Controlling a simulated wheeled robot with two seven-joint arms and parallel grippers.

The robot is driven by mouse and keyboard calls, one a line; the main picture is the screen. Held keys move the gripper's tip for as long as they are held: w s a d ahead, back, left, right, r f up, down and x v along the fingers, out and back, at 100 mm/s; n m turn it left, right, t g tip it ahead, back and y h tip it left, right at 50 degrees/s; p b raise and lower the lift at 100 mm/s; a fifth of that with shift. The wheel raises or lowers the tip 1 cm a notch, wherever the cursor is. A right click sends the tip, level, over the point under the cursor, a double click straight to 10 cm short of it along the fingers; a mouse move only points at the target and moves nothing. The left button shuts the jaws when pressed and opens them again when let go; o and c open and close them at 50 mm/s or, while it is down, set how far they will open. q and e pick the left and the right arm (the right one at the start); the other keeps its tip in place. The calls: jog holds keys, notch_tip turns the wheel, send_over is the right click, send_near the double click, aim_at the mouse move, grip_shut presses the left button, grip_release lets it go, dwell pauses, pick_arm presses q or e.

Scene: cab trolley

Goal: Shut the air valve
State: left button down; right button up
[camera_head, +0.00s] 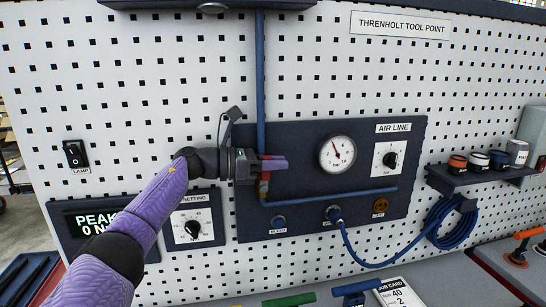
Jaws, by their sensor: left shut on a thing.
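The air valve (264,186) sits on the blue pipe at the left part of the dark air line panel (300,143). A small reddish-brown part of it shows below my left gripper (272,163). My purple left arm comes in from the lower left, and the gripper points right across the pipe. Its jaws are shut on the valve's handle, which they mostly hide, so its exact angle is hard to tell. The round gauge (337,153) is to the right of the gripper. My right gripper is not in view.
A dial (389,159) is on the panel's right, and a coiled blue hose (452,222) hangs beyond it. A shelf (480,174) holds several small containers. A setting dial (192,229) and a lamp switch (75,153) are on the left. A bench with tools lies below.

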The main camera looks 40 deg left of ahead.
pick_arm(q)
jog(key=g+y+p, duration=0.1)
jog(key=p, duration=0.1)
jog(key=w+d+f+g+y+p, duration=0.1)
jog(key=g+p, duration=0.1)
jog(key=p, duration=0.1)
jog(key=w+g+y+p, duration=0.1)
jog(key=p, duration=0.2)
jog(key=shift+d+f+g+y, duration=0.3)
jog(key=shift+f+g+y, duration=0.1)
jog(key=c, duration=0.6)
grip_release()
jog(key=shift+f, duration=0.1)
jog(key=shift+c, duration=0.2)
jog(key=b+v, duration=0.1)
jog(key=v, duration=0.8)
jog(key=shift+s+a+r, duration=0.15)
jog(key=shift+s+r, duration=0.1)
jog(key=shift+r, duration=0.1)
